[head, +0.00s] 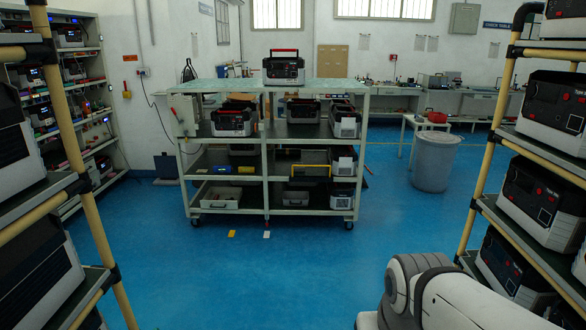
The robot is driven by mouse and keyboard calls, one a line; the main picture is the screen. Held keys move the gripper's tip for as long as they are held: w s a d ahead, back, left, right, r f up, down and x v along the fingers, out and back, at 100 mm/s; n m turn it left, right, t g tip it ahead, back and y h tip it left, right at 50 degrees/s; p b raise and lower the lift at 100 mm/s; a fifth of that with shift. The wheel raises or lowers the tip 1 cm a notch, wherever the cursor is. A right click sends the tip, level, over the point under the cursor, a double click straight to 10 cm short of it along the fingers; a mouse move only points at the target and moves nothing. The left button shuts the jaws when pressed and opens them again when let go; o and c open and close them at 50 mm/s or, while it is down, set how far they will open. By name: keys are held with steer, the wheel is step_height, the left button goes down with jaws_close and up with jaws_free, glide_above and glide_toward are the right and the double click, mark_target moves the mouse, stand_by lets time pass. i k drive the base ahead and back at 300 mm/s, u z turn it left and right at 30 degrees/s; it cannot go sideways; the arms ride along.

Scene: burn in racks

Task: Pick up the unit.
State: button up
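Several box-shaped units with dark fronts are in the head view; I cannot tell which one the task means. One unit (284,68) with a red handle stands upright on top of the wheeled rack in the middle. Two more units, a left one (233,118) and a right one (303,111), sit on the shelf below. Large units, such as one (553,105) with red marks, stand on the near right rack. Part of my white and grey arm shows at the bottom right. My gripper is outside the picture.
The wheeled rack (266,147) stands ahead across open blue floor (270,285). Near racks with tan posts, one left (95,215) and one right (490,145), flank me. A grey bin (433,163) stands right of the wheeled rack. Two small floor markers lie before it.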

mark_target(275, 71)
steer(key=z, duration=0.25)
steer(key=i, duration=3.05)
steer(key=u, duration=0.5)
steer(key=i, duration=0.8)
steer(key=u, duration=0.2)
